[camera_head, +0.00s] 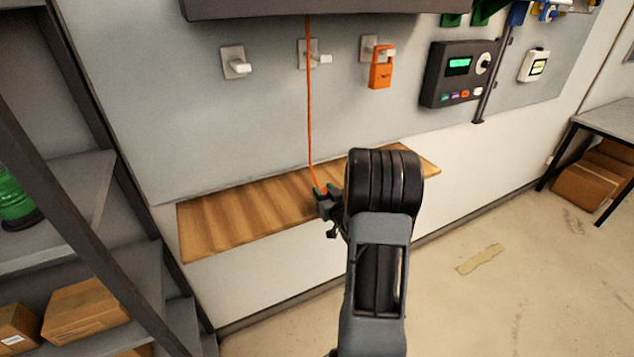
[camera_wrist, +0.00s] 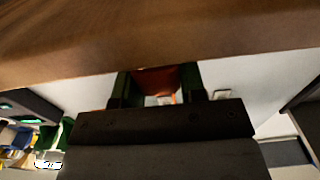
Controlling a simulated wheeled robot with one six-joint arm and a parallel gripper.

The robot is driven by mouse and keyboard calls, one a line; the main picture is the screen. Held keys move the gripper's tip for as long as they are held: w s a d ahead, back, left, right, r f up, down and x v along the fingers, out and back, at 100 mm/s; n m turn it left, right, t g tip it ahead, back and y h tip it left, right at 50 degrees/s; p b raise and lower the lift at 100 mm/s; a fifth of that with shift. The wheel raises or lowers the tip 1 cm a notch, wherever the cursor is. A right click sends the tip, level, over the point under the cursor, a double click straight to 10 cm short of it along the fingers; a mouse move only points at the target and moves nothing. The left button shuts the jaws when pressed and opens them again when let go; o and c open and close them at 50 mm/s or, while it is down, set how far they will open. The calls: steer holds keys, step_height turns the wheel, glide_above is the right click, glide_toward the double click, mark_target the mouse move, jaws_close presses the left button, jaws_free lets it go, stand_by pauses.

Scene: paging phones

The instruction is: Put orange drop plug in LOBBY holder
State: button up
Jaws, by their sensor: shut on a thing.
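An orange cord (camera_head: 309,100) runs from the dark overhead box down to my gripper (camera_head: 326,192), just above the wooden shelf (camera_head: 240,220). My gripper is shut on the orange drop plug at the cord's lower end; the fingers mostly hide the plug in the head view. In the wrist view the plug (camera_wrist: 157,80) shows as an orange-red piece between the two green fingers. Three pale holders are on the wall: left (camera_head: 235,62), middle (camera_head: 314,56) and right (camera_head: 372,47). I cannot read a LOBBY label on any of them.
Grey shelving (camera_head: 60,200) stands at the left. The floor on the right is mostly clear.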

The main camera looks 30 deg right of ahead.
mark_target(321, 189)
steer(key=w, duration=0.1)
steer(key=w+p, duration=0.1)
steer(key=w, duration=0.3)
steer(key=shift+w+d, duration=0.1)
steer(key=shift+d, duration=0.25)
steer(key=shift+f+p, duration=0.1)
steer(key=shift+p, duration=0.35)
steer(key=shift+f+b, duration=0.3)
steer(key=shift+b, duration=0.1)
steer(key=o, duration=0.9)
steer(key=shift+r, duration=0.1)
